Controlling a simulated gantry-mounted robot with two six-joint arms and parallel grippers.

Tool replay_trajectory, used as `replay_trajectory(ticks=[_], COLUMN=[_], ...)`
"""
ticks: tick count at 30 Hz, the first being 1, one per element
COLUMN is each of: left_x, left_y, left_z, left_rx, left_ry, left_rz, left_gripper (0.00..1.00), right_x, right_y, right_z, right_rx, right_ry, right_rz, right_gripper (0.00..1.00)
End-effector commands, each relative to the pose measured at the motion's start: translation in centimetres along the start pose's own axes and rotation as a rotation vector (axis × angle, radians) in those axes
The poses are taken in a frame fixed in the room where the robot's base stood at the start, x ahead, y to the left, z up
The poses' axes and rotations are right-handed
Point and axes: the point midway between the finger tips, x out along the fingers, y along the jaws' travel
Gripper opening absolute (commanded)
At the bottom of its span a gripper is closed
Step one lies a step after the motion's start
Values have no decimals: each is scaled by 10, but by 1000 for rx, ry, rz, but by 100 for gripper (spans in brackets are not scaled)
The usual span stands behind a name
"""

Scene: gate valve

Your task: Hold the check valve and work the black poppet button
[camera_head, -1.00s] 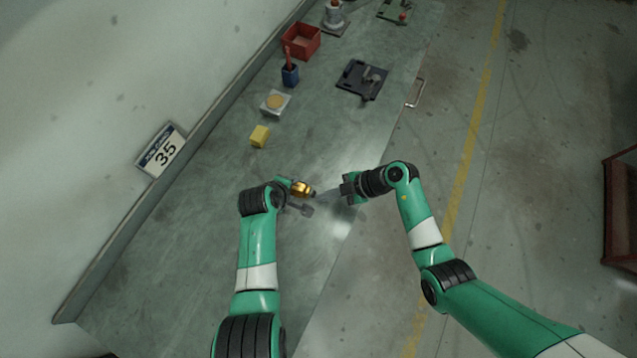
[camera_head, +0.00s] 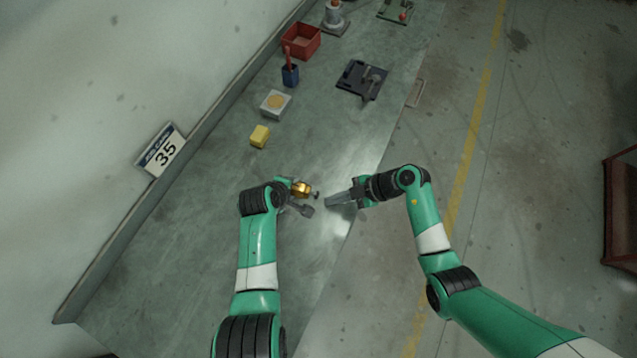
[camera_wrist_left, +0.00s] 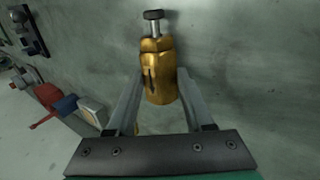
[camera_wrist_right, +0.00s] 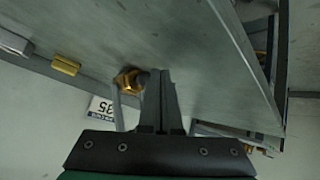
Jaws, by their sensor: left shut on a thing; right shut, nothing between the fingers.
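The brass check valve (camera_head: 301,188) is between the fingers of my left gripper (camera_head: 304,200), above the workbench. In the left wrist view the valve's gold body (camera_wrist_left: 158,78) sits between the two fingers, and the black poppet button (camera_wrist_left: 153,15) sticks out on a silver stem, away from the gripper. My right gripper (camera_head: 332,201) is shut and empty, to the right of the valve and apart from it, fingers pointing left. In the right wrist view the valve (camera_wrist_right: 128,80) shows just left of the shut fingers (camera_wrist_right: 160,78), with the dark button facing this camera.
On the grey workbench (camera_head: 200,240) a yellow block (camera_head: 260,136), a white box with a round tan top (camera_head: 275,103), a blue holder (camera_head: 290,75), a red bin (camera_head: 301,41) and a dark tray (camera_head: 360,80) stand farther back. The bench's right edge lies below my right arm.

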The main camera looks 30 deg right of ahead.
Motion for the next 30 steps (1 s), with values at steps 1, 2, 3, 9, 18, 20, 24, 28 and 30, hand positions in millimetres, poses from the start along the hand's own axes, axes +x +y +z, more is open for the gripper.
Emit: replay_trajectory(ticks=[1,2,3,9,18,20,24,28,30], left_x=[-1,-1,-1,-1,-1,-1,-1,-1,-1], left_y=[1,1,1,1,1,1,1,1,1], left_z=[0,0,0,0,0,0,0,0,0], left_rx=[0,0,0,0,0,0,0,0,0], left_ry=[1,1,1,1,1,1,1,1,1], left_rz=[3,3,3,3,3,3,3,3,3], left_gripper=[0,0,0,0,0,0,0,0,0], right_x=[-3,-5,-8,-22,-33,-33,-33,-33,-33], right_y=[-2,-3,-5,-16,-24,-24,-24,-24,-24], right_z=[2,4,6,17,24,24,24,24,24], right_rx=[1,1,2,2,0,0,0,0,0], right_ry=[0,-1,-1,-1,-1,0,0,0,0], right_rz=[2,3,3,2,1,1,1,1,1], right_gripper=[0,0,0,0,0,0,0,0,0])
